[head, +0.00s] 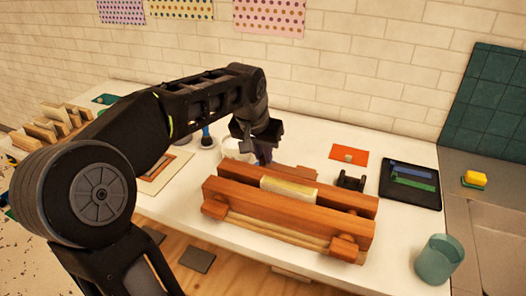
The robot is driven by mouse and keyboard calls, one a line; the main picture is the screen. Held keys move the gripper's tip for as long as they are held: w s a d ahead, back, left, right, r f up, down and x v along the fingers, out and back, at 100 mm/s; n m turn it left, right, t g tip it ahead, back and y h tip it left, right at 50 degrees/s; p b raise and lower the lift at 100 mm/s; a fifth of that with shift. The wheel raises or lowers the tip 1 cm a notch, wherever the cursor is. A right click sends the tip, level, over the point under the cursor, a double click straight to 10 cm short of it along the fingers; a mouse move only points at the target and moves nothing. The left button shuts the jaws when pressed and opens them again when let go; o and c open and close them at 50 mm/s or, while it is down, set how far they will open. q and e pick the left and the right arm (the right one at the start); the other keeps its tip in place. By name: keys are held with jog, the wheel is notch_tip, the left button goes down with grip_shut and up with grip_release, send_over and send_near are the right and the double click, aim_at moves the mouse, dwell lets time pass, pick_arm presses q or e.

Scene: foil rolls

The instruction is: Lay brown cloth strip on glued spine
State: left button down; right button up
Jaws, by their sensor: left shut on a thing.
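A wooden press (235,213) stands on the white table with a book clamped between its two beams. The book's pale, yellowish spine (289,188) faces up. A black tray (427,203) at the right holds a blue strip (411,170) and a green strip (413,182). I cannot make out a brown cloth strip. My left gripper (262,144) is behind the press, left of the spine, pointing down beside a white pot (228,147). It is shut on a small dark bluish thing, mostly hidden and too unclear to name. My right gripper is not in view.
A teal cup (439,261) stands at the front right. A blue-handled brush (206,136) stands left of the pot. Wooden blocks (52,122) are at the far left.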

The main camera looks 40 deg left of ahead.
aim_at(262, 163)
pick_arm(q)
jog(key=shift+f+b, duration=1.5)
jog(key=shift+f, duration=0.75)
jog(key=shift+f, duration=0.15)
dwell(0.4)
jog(key=c, duration=1.3)
grip_release()
jog(key=shift+c, duration=0.2)
jog(key=shift+o, duration=0.4)
jog(key=shift+o, duration=1.1)
jog(key=shift+r+p, duration=2.45)
jog(key=shift+r, duration=1.1)
